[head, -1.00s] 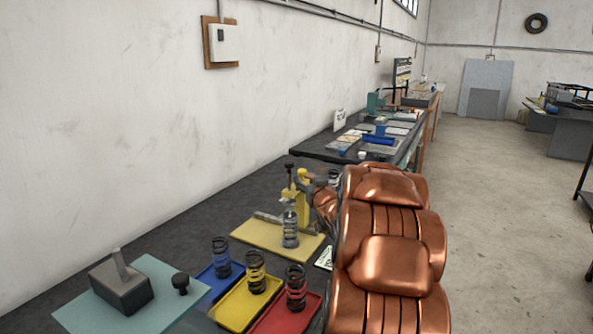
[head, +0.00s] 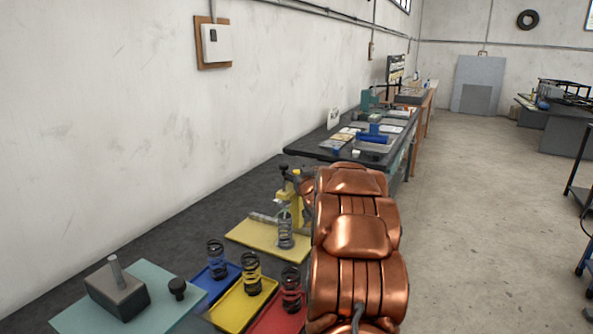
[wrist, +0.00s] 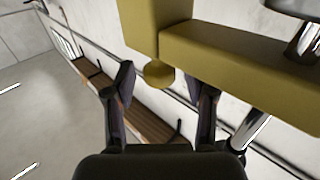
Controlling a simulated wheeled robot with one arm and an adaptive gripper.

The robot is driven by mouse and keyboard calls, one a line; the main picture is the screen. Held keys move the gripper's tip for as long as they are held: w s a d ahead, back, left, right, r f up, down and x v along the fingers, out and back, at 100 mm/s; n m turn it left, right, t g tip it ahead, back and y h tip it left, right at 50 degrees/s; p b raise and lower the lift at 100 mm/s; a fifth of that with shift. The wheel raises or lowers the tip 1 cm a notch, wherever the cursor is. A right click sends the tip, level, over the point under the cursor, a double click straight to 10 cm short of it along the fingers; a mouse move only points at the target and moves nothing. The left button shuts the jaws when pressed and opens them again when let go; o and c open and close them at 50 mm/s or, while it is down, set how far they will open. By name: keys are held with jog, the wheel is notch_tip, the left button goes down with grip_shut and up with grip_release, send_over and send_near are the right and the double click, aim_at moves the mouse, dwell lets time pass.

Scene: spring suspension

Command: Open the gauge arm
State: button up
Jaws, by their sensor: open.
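The gauge stands on a yellow base plate (head: 254,236) on the bench. It has a yellow post (head: 297,206) and a black knob near its top. A coil spring (head: 286,232) stands upright on the plate. In the wrist view, the yellow gauge arm (wrist: 235,68) runs right from a thick yellow block (wrist: 155,22). A round yellow knob (wrist: 158,74) shows below the block. My gripper (wrist: 165,82) is open, with one finger on each side of the knob in the picture; contact cannot be told. In the head view, my copper arm hides my gripper.
Three springs stand on blue (head: 203,287), yellow (head: 232,311) and red (head: 268,321) trays in front of the gauge. A grey block with a post (head: 117,290) and a black knob (head: 177,288) sit on a teal mat. The wall runs along the left; open floor lies right.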

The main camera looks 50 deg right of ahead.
jog(key=shift+w+d, duration=0.15)
jog(key=shift+w, duration=0.05)
grip_shut()
dwell(0.4)
